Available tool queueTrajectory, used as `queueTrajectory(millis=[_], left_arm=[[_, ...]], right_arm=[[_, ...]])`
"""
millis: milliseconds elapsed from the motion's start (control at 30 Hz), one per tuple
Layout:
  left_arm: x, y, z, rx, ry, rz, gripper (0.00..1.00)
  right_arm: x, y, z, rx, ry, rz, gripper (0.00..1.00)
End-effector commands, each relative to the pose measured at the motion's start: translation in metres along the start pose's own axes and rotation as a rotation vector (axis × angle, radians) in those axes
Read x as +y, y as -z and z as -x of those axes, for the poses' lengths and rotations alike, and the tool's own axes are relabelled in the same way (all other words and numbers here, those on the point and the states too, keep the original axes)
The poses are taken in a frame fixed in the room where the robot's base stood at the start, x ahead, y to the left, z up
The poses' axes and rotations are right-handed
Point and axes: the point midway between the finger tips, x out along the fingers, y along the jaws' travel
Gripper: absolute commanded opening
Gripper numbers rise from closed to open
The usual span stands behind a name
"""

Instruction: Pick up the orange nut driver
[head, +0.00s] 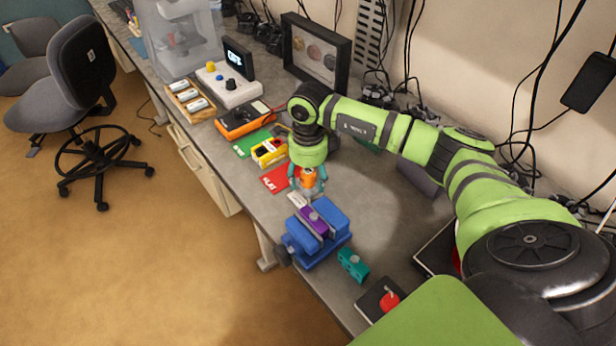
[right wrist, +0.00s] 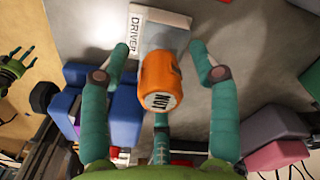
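The orange nut driver (right wrist: 160,82) has a handle whose end reads NUT. It points up toward the right wrist camera beside a white DRIVER label. In the head view its orange handle (head: 308,178) shows just under my right gripper (head: 307,180). In the right wrist view the teal fingers of my right gripper (right wrist: 158,50) are spread on both sides of the handle, with gaps, and a third finger is below it. The gripper is open. The driver's lower part is hidden. My left gripper (right wrist: 18,66) shows small at the left edge of the right wrist view, its fingers apart.
A blue vise (head: 330,215) with a purple block stands close in front. A red card (head: 277,178), yellow box (head: 269,151) and orange meter (head: 244,118) lie to the left. A teal block (head: 353,265) and a red knob (head: 388,301) are nearer. Bare bench lies to the right.

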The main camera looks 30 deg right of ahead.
Motion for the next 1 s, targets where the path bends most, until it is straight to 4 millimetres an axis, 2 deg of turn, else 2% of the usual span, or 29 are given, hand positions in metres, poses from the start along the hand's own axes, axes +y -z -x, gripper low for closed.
queueTrajectory(millis=[33, 133, 167, 400, 667, 900, 1000], left_arm=[[0.003, 0.001, 0.000, 0.001, -0.003, 0.001, 0.73], [0.003, -0.002, 0.000, -0.004, -0.004, 0.002, 0.73], [0.003, -0.004, 0.000, -0.007, -0.004, 0.001, 0.73], [0.003, -0.019, 0.001, -0.031, -0.003, -0.001, 0.73], [-0.001, -0.022, -0.005, -0.035, 0.001, -0.003, 0.73], [0.000, -0.023, -0.027, -0.032, 0.001, -0.003, 0.73], [-0.001, -0.022, -0.032, -0.031, 0.001, -0.003, 0.73]], right_arm=[[0.000, 0.000, 0.000, 0.000, 0.000, 0.000, 0.46], [0.000, 0.000, 0.000, 0.000, 0.000, 0.000, 0.06], [0.000, 0.000, 0.000, 0.000, 0.000, 0.000, 0.00], [0.000, 0.000, 0.001, 0.000, 0.000, 0.000, 0.00], [-0.001, 0.000, 0.008, -0.003, 0.002, -0.001, 0.00], [-0.001, 0.000, 0.041, -0.004, 0.006, 0.000, 0.00], [0.008, 0.018, 0.049, 0.000, 0.005, -0.001, 0.00]])
